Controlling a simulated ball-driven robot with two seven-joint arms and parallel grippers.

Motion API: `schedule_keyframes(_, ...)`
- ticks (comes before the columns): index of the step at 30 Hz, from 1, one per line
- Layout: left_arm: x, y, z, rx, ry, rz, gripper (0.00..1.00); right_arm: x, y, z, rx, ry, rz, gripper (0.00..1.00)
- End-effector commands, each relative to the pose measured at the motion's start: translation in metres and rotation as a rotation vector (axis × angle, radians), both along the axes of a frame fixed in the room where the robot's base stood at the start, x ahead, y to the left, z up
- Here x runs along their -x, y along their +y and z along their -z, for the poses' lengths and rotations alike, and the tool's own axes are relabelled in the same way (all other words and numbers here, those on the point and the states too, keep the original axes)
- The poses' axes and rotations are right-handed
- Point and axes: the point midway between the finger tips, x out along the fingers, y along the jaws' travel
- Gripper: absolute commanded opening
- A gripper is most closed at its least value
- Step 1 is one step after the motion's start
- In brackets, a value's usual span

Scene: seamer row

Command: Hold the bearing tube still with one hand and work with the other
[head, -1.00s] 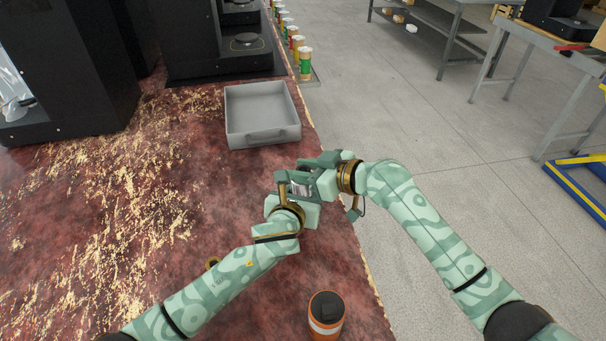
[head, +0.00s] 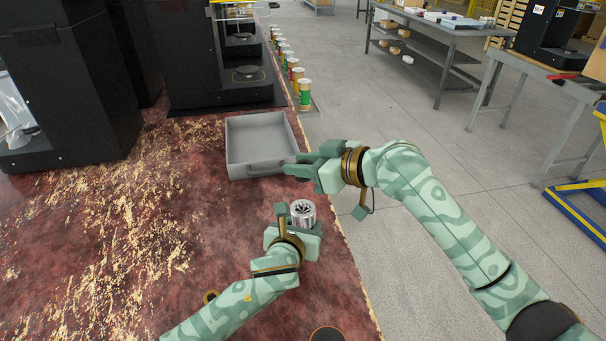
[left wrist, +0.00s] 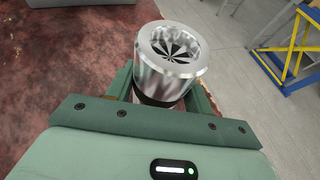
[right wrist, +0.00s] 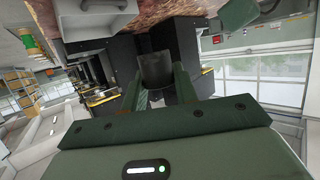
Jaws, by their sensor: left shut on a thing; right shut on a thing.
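The bearing tube (head: 303,213) is a shiny silver cylinder with dark fan-like slots in its open end. It stands roughly upright in my left gripper (head: 299,226), which is shut around it. The left wrist view shows the tube (left wrist: 170,65) between the fingers, its slotted end facing up. My right gripper (head: 292,165) is above and beyond the tube, apart from it, near the grey tray. In the right wrist view it is shut on a dark grey rounded piece (right wrist: 156,70). That piece is hard to make out in the head view.
A grey open tray (head: 259,170) sits on the worn red bench (head: 130,240), beyond the tube. Black machines (head: 215,60) stand at the back left. Several coloured cans (head: 304,92) line the bench's right edge. A dark lid (head: 327,334) shows at the bottom edge. Bench left of my arms is clear.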

Motion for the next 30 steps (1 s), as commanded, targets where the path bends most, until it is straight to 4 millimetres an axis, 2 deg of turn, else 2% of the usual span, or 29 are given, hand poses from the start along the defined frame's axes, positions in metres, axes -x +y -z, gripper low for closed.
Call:
schedule_keyframes(4,0.000,0.000,0.000,0.000,0.001,0.000,0.26,0.000,0.000,0.000,0.000,0.000,0.000,0.00)
schedule_keyframes(5,0.000,0.000,0.000,0.000,0.001,0.000,0.57,0.000,0.000,0.000,0.000,0.000,0.000,0.00)
schedule_keyframes(7,0.000,0.000,0.000,0.000,0.001,0.000,0.77,0.000,0.000,0.000,-0.001,-0.001,0.000,0.00)
schedule_keyframes(15,0.000,0.000,0.000,0.000,0.000,0.000,0.77,0.000,0.000,0.000,-0.001,0.000,-0.001,0.00)
schedule_keyframes(19,0.008,0.002,-0.003,0.002,-0.001,0.001,0.77,0.000,0.000,0.000,-0.001,0.000,-0.001,0.00)
schedule_keyframes(23,0.028,0.007,-0.011,0.001,0.000,0.003,0.77,0.000,0.000,0.000,-0.001,0.000,-0.001,0.00)
schedule_keyframes(30,0.078,0.021,-0.032,0.002,0.002,0.002,0.77,0.000,0.000,0.000,-0.001,-0.001,0.000,0.00)
